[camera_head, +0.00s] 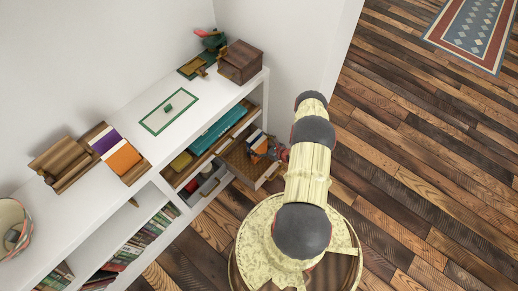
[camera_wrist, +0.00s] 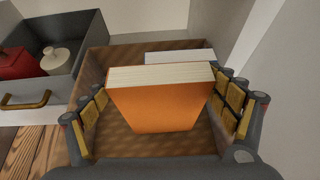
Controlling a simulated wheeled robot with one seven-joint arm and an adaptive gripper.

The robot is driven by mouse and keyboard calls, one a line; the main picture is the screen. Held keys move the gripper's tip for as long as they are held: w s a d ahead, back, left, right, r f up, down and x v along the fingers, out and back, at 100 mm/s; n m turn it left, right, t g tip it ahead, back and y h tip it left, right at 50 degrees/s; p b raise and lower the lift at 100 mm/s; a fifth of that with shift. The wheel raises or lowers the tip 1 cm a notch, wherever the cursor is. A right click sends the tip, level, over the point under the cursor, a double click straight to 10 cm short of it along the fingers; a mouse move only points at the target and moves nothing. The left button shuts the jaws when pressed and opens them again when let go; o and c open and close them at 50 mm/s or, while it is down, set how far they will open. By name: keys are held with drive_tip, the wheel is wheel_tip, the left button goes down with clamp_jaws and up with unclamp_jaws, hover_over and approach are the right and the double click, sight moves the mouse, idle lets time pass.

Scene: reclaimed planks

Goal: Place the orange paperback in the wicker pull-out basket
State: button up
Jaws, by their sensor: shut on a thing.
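The orange paperback (camera_wrist: 158,104) stands roughly upright, page edges up, between my gripper's fingers (camera_wrist: 165,100) in the wrist view. The padded fingers close on its two side edges. The wicker pull-out basket (camera_wrist: 97,68) surrounds its lower part; I cannot tell whether the book rests on the basket floor. In the head view, my gripper (camera_head: 278,153) is at the pulled-out basket (camera_head: 240,166), with the orange book (camera_head: 261,144) partly hidden by it.
Another book with a blue edge (camera_wrist: 180,57) is behind the paperback in the basket. A grey drawer (camera_wrist: 45,98) with red and white jars is open beside it. An orange book (camera_head: 123,159) lies in a wooden holder on the white shelf top (camera_head: 185,128).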

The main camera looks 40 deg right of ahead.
sight(262, 148)
drive_tip(key=shift+w+d+f, duration=0.15)
drive_tip(key=shift+w+f, duration=0.05)
drive_tip(key=shift+f, duration=0.05)
drive_tip(key=f+b, duration=0.1)
drive_tip(key=f, duration=0.2)
drive_tip(key=shift+w+d+f+b, duration=0.15)
drive_tip(key=shift+w+b, duration=0.05)
drive_tip(key=shift+b, duration=0.2)
drive_tip(key=o, duration=1.7)
drive_tip(key=shift+f, duration=0.15)
drive_tip(key=shift+o, duration=0.5)
